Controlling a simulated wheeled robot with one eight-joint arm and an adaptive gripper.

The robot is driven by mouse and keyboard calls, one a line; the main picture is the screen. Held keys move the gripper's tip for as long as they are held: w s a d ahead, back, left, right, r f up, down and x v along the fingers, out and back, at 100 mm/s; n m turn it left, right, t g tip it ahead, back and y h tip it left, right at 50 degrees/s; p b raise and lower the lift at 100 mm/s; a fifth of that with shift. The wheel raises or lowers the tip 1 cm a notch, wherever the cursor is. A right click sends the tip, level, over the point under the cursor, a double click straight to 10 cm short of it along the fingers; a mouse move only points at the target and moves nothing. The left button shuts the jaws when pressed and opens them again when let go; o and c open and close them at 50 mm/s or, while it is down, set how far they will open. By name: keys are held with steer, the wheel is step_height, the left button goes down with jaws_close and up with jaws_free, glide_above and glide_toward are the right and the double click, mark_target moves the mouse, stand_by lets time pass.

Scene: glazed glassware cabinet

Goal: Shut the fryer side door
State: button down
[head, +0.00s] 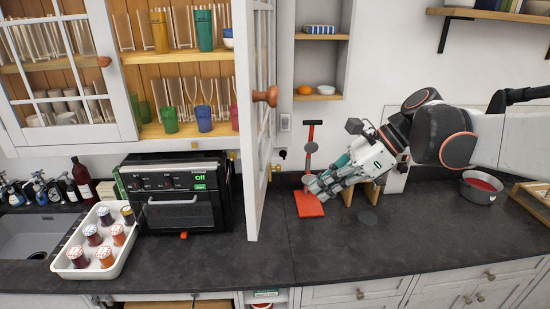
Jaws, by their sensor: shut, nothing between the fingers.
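The glassware cabinet's right-hand door (256,160) is white, glazed and swung wide open, seen nearly edge-on, with a round wooden knob (265,96). It hangs above the counter by the black fryer-like oven (185,195), whose own front is shut and whose display reads "Off". The cabinet's left glazed door (55,75) is closed, with its knob (103,61) at its right edge. My gripper (316,190) is shut and empty, to the right of the open door and apart from it, low over the counter.
A red stand (309,203) is right by my gripper, partly overlapped by it. Coloured tumblers (203,117) and clear glasses fill the open shelves. A white tray of jars (75,262) lies at left, a pot (481,190) at right. The front middle counter is clear.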

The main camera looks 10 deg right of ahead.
steer(key=w+a+f+p, duration=0.1)
steer(key=w+a+f, duration=0.1)
steer(key=a+f, duration=0.4)
steer(key=shift+a, duration=1.9)
